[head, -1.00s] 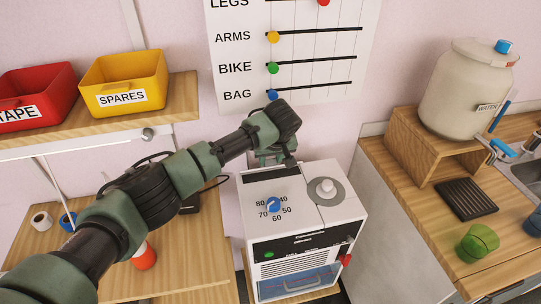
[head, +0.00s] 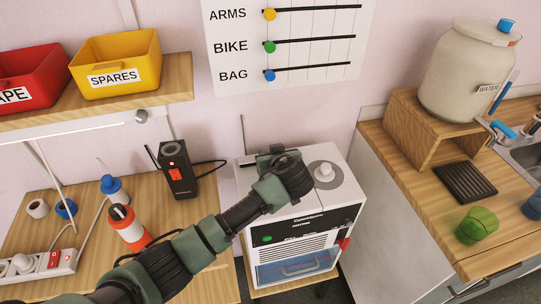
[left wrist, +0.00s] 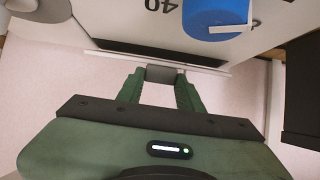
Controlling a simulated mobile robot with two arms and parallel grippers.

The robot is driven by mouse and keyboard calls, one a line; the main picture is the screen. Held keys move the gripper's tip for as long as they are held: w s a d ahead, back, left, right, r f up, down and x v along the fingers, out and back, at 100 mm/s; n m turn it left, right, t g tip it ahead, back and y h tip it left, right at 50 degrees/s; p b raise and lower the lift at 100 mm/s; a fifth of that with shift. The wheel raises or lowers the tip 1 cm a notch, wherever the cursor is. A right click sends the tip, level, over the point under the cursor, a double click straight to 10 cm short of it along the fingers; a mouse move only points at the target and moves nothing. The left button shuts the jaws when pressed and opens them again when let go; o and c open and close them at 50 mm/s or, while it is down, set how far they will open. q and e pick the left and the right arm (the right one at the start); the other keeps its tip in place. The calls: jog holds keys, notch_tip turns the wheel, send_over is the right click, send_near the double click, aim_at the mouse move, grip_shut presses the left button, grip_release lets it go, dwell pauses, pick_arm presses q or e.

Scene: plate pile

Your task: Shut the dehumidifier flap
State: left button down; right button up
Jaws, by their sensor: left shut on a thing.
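In the left wrist view, the blue dial (left wrist: 215,18) and the white top show beyond the gripper (left wrist: 161,72). A thin white strip, seemingly the flap's edge (left wrist: 110,49), stands out beside a dark slot. How far the flap is open is hard to tell. My right gripper is out of view.
A black radio (head: 178,172) and an orange-and-white bottle (head: 128,230) stand on the left bench near my forearm. The wooden counter (head: 420,225) on the right carries a green cup (head: 477,226). A grey knob (head: 324,172) rises from the dehumidifier's top.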

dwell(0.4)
pick_arm(q)
jog(key=c, duration=0.9)
grip_release()
jog(key=b+v, duration=0.1)
jog(key=v, duration=0.5)
jog(key=shift+s+d, duration=0.1)
jog(key=shift+s, duration=0.3)
jog(key=shift+s+d+r, duration=0.1)
jog(key=shift+s+r, duration=0.25)
jog(key=shift+s, duration=0.05)
